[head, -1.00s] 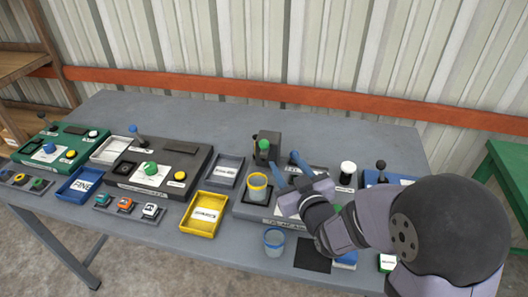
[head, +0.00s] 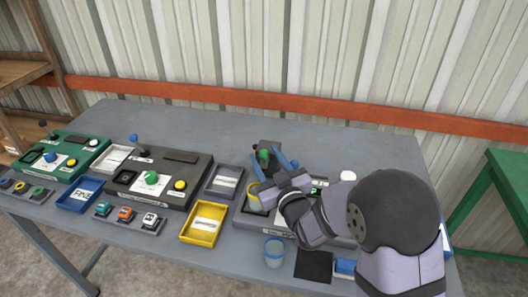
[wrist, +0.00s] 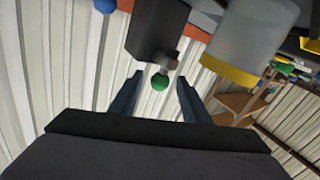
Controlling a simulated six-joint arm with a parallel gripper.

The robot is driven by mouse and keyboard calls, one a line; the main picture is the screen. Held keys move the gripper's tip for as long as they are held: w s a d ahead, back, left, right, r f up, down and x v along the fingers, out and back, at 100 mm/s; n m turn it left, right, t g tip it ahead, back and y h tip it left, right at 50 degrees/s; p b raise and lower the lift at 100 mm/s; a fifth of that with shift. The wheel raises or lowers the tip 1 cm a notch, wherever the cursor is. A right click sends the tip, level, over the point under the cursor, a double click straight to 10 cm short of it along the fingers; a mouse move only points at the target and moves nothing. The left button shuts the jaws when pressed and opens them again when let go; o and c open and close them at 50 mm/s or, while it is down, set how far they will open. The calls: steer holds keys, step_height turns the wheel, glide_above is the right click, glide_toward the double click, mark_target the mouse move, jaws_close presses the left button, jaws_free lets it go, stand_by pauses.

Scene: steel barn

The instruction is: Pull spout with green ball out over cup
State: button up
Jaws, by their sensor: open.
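The green ball (head: 263,154) sits on a short spout at the front of the dark dispenser (head: 268,145). In the wrist view the ball (wrist: 160,82) hangs below the dark dispenser block (wrist: 155,30), between my two fingertips with a gap on each side. My gripper (head: 266,158) is open, its blue fingers reaching to either side of the ball. The yellow-rimmed grey cup (head: 254,203) stands just in front of the dispenser, partly hidden by my gripper. It shows large at the upper right of the wrist view (wrist: 252,35).
A blue-rimmed cup (head: 274,250) stands near the table's front edge. A yellow tray (head: 187,238), a grey tray (head: 209,188) and a control panel with a green knob (head: 193,152) lie to the left. The table behind the dispenser is clear.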

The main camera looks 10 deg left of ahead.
steer(key=shift+x, duration=0.9)
jaws_close()
steer(key=s+b, duration=0.2)
steer(key=s, duration=0.4)
steer(key=shift+s, duration=0.4)
steer(key=shift+f, duration=0.1)
steer(key=shift+c, duration=0.3)
jaws_free()
steer(key=shift+o, duration=0.3)
steer(key=shift+s, duration=0.2)
steer(key=shift+w, duration=0.15)
